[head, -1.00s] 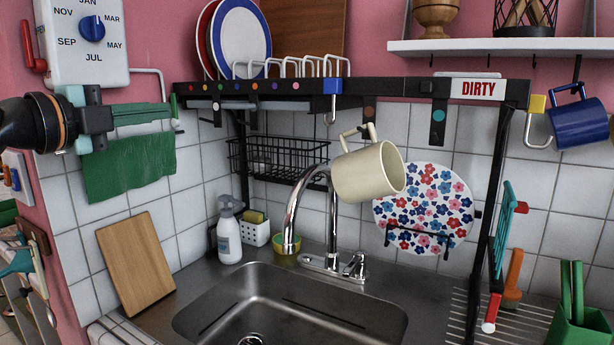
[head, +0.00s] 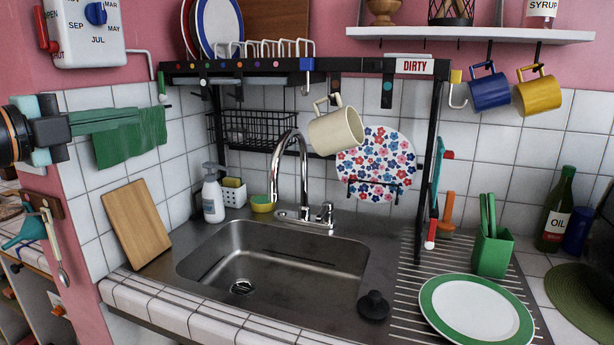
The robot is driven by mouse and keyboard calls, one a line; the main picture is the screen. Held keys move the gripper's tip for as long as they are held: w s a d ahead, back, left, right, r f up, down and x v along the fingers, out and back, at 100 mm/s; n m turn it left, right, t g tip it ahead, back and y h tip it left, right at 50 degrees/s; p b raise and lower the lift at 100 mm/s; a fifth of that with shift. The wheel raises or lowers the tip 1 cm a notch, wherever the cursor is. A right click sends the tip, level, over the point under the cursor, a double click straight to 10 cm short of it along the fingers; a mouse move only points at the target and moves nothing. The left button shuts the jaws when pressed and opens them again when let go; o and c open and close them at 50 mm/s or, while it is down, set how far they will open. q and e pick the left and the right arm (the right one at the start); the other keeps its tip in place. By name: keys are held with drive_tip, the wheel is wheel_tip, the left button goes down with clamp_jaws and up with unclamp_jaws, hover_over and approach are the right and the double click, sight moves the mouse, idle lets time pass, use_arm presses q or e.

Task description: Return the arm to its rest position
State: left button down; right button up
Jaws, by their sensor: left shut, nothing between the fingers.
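My left gripper (head: 143,117) reaches in from the left edge. Its green fingers are shut and empty, in front of the top of a green towel (head: 130,142) on the left wall. I cannot tell whether they touch it. My right gripper is not in view. A cream mug (head: 335,132) is tilted below the black rack rail (head: 350,65), with its handle close to the blue-tabbed hook (head: 307,66). I cannot tell whether the hook passes through the handle.
A calendar box (head: 85,45) is above my left gripper, and a cutting board (head: 136,224) leans below it. The sink (head: 340,260), faucet (head: 289,150) and soap bottle (head: 213,198) are right of it. A green-rimmed plate (head: 475,308) lies at the front right.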

use_arm(q)
drive_tip(key=d+f+g+h+p, duration=0.35)
drive_tip(key=d+f+h, duration=0.45)
drive_tip(key=d+f, duration=0.35)
wheel_tip(320, 180, down, 17)
drive_tip(key=s+a+n+t+y+p, duration=0.1)
drive_tip(key=a+n+t+y+p, duration=0.15)
drive_tip(key=n+t+y, duration=0.8)
drive_tip(key=s+a+f+n+g+y+p, duration=0.15)
drive_tip(key=s+f+n+g, duration=0.25)
drive_tip(key=f, duration=0.4)
drive_tip(key=s+f+n+g+y+p, duration=0.1)
drive_tip(key=s+f+n+g+y, duration=0.15)
drive_tip(key=s+f+n, duration=0.35)
drive_tip(key=s+d+f+n+g+p, duration=0.1)
drive_tip(key=s+d+f+g, duration=0.1)
drive_tip(key=s+f+g, duration=0.5)
drive_tip(key=s+f, duration=0.6)
drive_tip(key=f, duration=0.1)
drive_tip(key=shift+s+d+f, duration=0.25)
drive_tip(key=shift+s+d, duration=0.05)
drive_tip(key=shift+s, duration=0.1)
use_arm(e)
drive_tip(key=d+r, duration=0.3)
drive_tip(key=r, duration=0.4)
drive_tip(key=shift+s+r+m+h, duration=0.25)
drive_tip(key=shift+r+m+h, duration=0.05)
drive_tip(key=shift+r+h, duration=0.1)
